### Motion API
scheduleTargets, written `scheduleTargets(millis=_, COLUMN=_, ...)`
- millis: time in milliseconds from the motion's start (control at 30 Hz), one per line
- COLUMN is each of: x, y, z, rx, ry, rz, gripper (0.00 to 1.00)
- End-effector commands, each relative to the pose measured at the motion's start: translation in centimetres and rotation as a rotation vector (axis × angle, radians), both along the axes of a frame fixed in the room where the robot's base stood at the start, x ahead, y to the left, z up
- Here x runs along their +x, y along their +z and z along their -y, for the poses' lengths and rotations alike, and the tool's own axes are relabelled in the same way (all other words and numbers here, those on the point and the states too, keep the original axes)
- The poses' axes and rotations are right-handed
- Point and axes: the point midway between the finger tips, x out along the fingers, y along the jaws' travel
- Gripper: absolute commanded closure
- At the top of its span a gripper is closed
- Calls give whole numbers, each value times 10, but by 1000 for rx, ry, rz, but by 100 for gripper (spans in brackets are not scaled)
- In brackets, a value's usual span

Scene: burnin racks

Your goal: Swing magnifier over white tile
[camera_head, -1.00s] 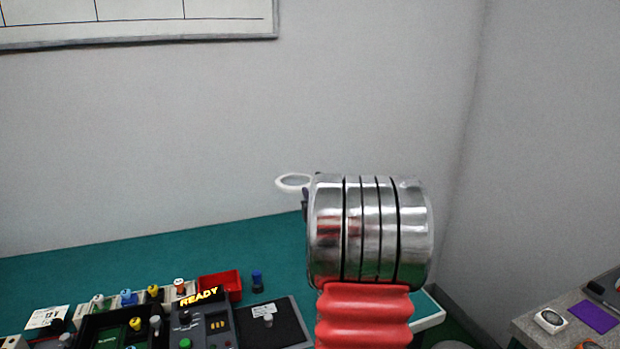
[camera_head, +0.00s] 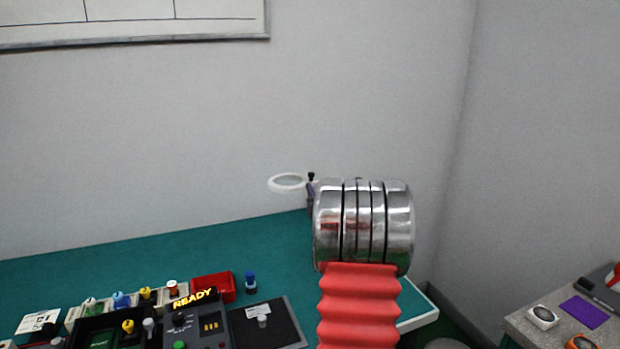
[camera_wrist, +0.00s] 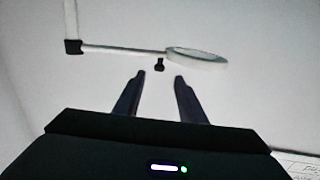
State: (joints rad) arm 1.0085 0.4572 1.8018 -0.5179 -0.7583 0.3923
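The magnifier (camera_head: 289,182) is a white ring lens at the back of the green bench, left of my arm in the head view. In the wrist view the magnifier ring (camera_wrist: 198,58) sits on a thin white arm (camera_wrist: 122,49) with a dark joint (camera_wrist: 73,46) at its left end. A small black knob (camera_wrist: 159,64) shows just under the ring. My gripper (camera_wrist: 158,76) is open and empty, its two dark fingers pointing at the knob with a gap I cannot judge. I cannot identify a white tile for certain.
The green bench (camera_head: 130,256) holds a red bin (camera_head: 213,287), a blue-capped part (camera_head: 250,282), a black pad (camera_head: 266,325) and a device reading READY (camera_head: 195,318). A grey table (camera_head: 530,330) with a purple card (camera_head: 583,311) stands at right. The bench's back strip is clear.

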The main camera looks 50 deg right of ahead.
Motion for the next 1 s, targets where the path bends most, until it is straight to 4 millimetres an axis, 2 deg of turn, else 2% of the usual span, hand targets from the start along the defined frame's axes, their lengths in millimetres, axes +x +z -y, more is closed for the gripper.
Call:
scheduleTargets(millis=700, x=70, y=-1, z=54, rx=0, ry=1, rz=0, gripper=63)
scheduleTargets(millis=1000, x=84, y=0, z=65, rx=-1, ry=0, rz=-1, gripper=63)
